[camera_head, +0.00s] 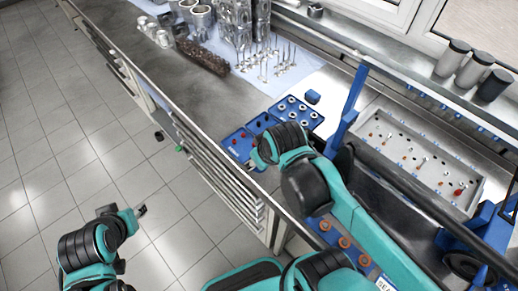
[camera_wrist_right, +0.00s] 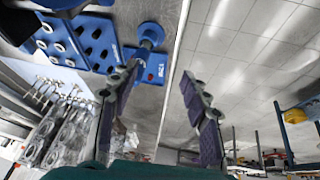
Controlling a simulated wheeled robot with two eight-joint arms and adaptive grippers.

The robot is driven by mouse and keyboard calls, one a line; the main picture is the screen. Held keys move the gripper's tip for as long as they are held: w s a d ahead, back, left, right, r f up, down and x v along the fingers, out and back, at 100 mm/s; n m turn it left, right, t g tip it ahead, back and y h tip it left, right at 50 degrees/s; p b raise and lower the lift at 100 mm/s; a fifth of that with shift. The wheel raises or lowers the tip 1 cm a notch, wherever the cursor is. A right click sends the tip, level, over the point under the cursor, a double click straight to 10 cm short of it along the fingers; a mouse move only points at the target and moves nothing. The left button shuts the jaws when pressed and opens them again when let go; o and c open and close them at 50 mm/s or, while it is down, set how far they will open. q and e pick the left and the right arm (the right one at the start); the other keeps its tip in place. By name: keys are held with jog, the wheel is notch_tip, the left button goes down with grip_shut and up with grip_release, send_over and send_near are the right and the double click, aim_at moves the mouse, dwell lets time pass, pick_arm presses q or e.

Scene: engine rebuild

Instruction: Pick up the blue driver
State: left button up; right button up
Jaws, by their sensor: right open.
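A blue piece with a round head and a short shaft, which looks like the blue driver (camera_wrist_right: 151,34), shows in the right wrist view at a blue tray (camera_wrist_right: 155,70). My right gripper (camera_wrist_right: 156,76) is open and empty, with its two fingers spread just short of this piece; the left finger overlaps the tray's edge in the picture. In the head view my right wrist hangs over the blue trays (camera_head: 236,139) at the bench edge and hides the driver and the fingertips. My left gripper (camera_head: 141,210) is over the floor, away from the bench; its jaws are too small to read.
A blue tray of round parts (camera_head: 297,113) lies beside the right wrist. Valves and engine parts (camera_head: 285,60) stand on a cloth behind. A metal tray of small parts (camera_head: 420,160) is at right.

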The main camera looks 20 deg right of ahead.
jog(key=w+n+g+p, duration=0.1)
jog(key=w+n, duration=0.1)
jog(key=w+d+n+g+p, duration=0.1)
jog(key=n+p, duration=0.1)
jog(key=w+d+r+n+g+p, duration=0.1)
jog(key=w+n+g+p, duration=0.1)
jog(key=shift+w, duration=0.35)
jog(key=shift+w+d+f+n+g+p, duration=0.35)
jog(key=shift+w+f+n+g+p, duration=0.25)
jog(key=shift+n, duration=0.3)
notch_tip(320, 180, down, 8)
jog(key=shift+s+b, duration=0.1)
jog(key=shift+b, duration=1.15)
grip_shut()
